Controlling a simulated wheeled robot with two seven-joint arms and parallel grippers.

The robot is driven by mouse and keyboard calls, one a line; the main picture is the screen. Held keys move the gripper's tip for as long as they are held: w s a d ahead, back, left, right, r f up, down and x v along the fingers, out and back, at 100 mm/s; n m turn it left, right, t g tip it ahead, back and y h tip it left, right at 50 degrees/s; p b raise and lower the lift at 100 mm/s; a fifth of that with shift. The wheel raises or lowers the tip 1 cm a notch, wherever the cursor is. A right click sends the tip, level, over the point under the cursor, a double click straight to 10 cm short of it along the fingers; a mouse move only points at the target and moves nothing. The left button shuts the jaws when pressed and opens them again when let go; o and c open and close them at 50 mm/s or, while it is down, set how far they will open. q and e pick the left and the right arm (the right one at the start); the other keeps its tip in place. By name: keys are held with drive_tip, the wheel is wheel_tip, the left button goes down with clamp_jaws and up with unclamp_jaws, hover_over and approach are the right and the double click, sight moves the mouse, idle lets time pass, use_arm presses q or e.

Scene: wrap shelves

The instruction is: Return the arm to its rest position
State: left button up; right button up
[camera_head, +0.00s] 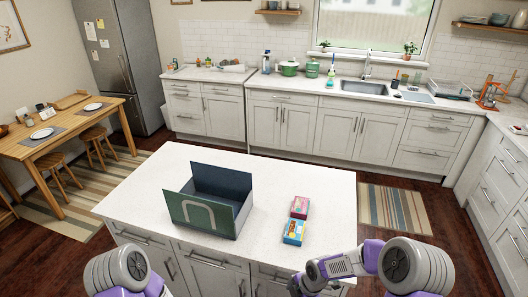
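My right arm comes in from the lower right and reaches left across the front edge of the island. My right gripper (297,287) is a small dark shape at the bottom edge, beside the island's front and partly cut off. I cannot tell whether it is open or shut. Only a rounded joint of my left arm (122,270) shows at the lower left; its gripper is out of view. An open dark green box (210,215) with raised flaps stands on the island top. A pink-red package (299,207) and a blue package (294,232) lie right of it.
The white island top (330,195) is clear around the box and packages. Its front edge lies close to my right arm. A wooden table (60,128) with stools is at the left. Counters with a sink (364,88) run along the back. A striped rug (395,208) lies right.

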use_arm(q)
wheel_tip(320, 180, down, 8)
drive_tip(key=b, duration=0.6)
drive_tip(key=shift+w+b, duration=0.15)
drive_tip(key=shift+b, duration=0.25)
use_arm(e)
drive_tip(key=s+a+f+m+y, duration=0.1)
drive_tip(key=s+f+m, duration=1.5)
drive_tip(key=m, duration=0.8)
drive_tip(key=shift+s+f, duration=0.15)
drive_tip(key=shift+s, duration=0.45)
use_arm(q)
drive_tip(key=shift+r, duration=0.1)
drive_tip(key=shift+c, duration=0.4)
use_arm(e)
drive_tip(key=shift+c, duration=0.5)
